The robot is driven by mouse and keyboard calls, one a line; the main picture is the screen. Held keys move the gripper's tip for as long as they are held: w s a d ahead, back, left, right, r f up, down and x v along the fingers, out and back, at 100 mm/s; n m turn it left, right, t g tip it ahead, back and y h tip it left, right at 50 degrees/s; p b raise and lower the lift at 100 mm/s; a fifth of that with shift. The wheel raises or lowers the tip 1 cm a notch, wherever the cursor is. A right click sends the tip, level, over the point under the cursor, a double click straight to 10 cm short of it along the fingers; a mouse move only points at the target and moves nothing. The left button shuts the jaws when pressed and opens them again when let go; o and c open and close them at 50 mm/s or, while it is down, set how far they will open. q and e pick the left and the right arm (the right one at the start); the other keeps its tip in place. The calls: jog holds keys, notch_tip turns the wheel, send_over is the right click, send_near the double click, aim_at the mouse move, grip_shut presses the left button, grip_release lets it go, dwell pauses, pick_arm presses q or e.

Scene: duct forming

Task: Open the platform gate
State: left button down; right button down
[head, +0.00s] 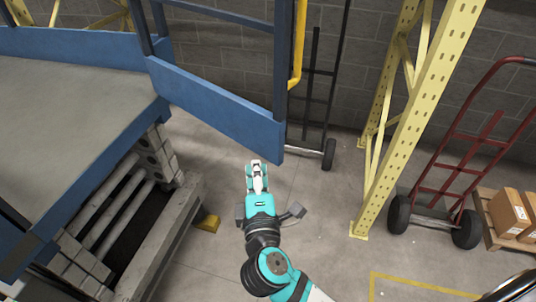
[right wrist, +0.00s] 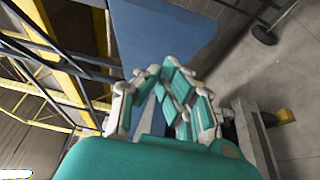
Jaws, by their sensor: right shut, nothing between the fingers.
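The blue platform gate (head: 215,108) has a solid kick panel, upright posts and a yellow bar (head: 298,45) at its outer post. It stands out beyond the corner of the grey platform deck (head: 75,115), over the open floor. My right gripper (head: 256,164) is shut and empty, just in front of the panel's lower outer end in the head view. I cannot tell whether it touches the panel. In the right wrist view, the closed fingers (right wrist: 160,75) are in front of the blue panel (right wrist: 165,30). My left gripper is out of view.
A yellow rack upright (head: 410,110) stands to the right, with a red hand truck (head: 465,150) and boxes (head: 507,212) beyond. A dark hand truck (head: 312,100) leans behind the gate. A small yellow block (head: 208,223) lies beside the platform base. Floor between platform and rack is mostly clear.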

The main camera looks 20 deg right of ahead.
aim_at(267, 144)
jog(key=shift+w+d, duration=1.5)
jog(key=shift+d, duration=0.25)
jog(key=shift+w+d, duration=0.15)
jog(key=shift+d, duration=0.1)
jog(key=w+d+n+y, duration=0.3)
jog(key=w+d+y, duration=0.1)
jog(key=w+d, duration=0.9)
jog(key=d, duration=0.3)
jog(key=shift+d+y+p, duration=0.2)
jog(key=shift+y+p, duration=0.1)
jog(key=shift+y, duration=0.1)
jog(key=shift+a+f, duration=0.1)
